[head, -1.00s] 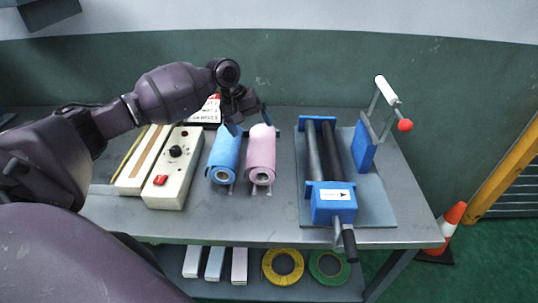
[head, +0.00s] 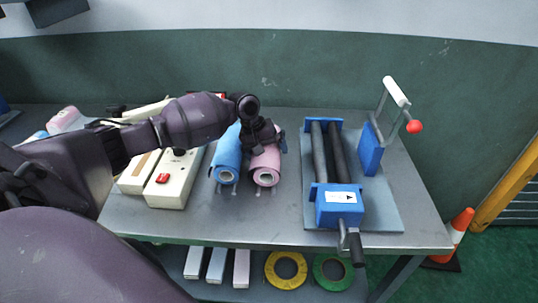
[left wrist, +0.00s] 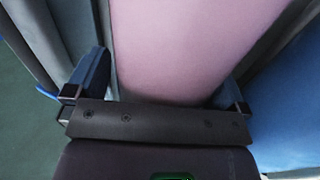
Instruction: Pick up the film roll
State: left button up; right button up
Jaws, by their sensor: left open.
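A pink film roll (head: 266,168) and a blue film roll (head: 226,158) lie side by side on the grey table. My left gripper (head: 263,138) is over the far part of the pink roll and hides some of it. In the left wrist view the pink roll (left wrist: 190,45) fills the space between the two spread fingers of my left gripper (left wrist: 165,85). The gripper is open; I cannot tell whether a finger touches the roll. The blue roll (left wrist: 295,120) is just outside the right finger there. My right gripper is not in view.
A roller machine (head: 337,208) with blue end blocks and a crank stands on the right of the table. A cream control box (head: 175,182) with a red switch is left of the rolls. Tape rolls and boxes lie on the shelf below. A traffic cone (head: 458,230) stands at right.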

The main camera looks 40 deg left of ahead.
pick_arm(q)
jog(key=shift+d+f, duration=0.1)
jog(key=shift+f, duration=0.2)
jog(key=shift+w+r, duration=0.1)
jog(key=c, duration=1.3)
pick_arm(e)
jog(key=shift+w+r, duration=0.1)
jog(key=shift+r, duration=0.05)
pick_arm(q)
jog(key=shift+r, duration=0.15)
